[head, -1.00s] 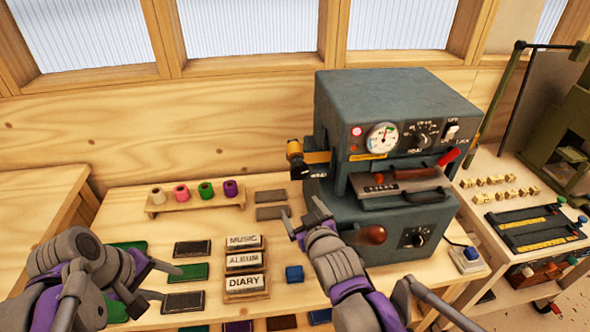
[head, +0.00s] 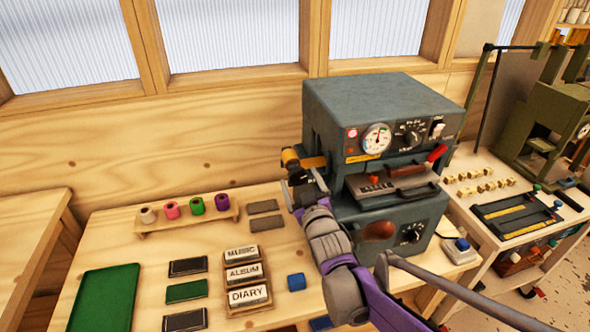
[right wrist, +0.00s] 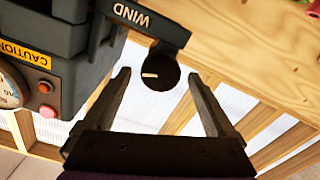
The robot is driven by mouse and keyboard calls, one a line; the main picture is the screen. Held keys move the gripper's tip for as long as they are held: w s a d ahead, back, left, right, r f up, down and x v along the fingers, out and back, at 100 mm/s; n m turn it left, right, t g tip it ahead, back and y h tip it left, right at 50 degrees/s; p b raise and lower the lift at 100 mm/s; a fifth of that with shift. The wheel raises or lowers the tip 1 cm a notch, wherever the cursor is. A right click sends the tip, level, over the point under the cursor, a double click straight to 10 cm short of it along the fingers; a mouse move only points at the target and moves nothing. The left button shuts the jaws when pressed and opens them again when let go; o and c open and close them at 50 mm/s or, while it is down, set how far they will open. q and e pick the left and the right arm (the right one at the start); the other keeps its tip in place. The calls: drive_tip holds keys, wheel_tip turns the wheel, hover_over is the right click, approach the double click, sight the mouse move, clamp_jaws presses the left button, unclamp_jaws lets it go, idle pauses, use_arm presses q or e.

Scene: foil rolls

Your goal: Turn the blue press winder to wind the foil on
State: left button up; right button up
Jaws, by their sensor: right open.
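The blue-grey press (head: 375,105) stands on the bench, with a gold foil roll (head: 290,157) on its left side. In the right wrist view, a dark arm marked WIND (right wrist: 143,22) reaches out from the press and ends in a round black winder knob (right wrist: 158,72) with a pale mark. My right gripper (head: 301,183) is open just below the gold roll. In the right wrist view its two fingers stand either side of the knob, apart from it in the picture; contact cannot be told. The winder is largely hidden by my gripper in the head view. My left gripper is out of view.
A wooden rack (head: 187,222) holds white, pink, green and purple rolls. MUSIC, ALBUM and DIARY blocks (head: 246,275), dark and green plates and a blue block (head: 296,282) lie left of my right arm. A green tray (head: 104,298) is at front left.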

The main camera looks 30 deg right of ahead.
sight(295, 169)
drive_tip(key=x, duration=0.5)
drive_tip(key=shift+w, duration=0.1)
drive_tip(key=c, duration=1.4)
drive_tip(key=shift+m, duration=0.3)
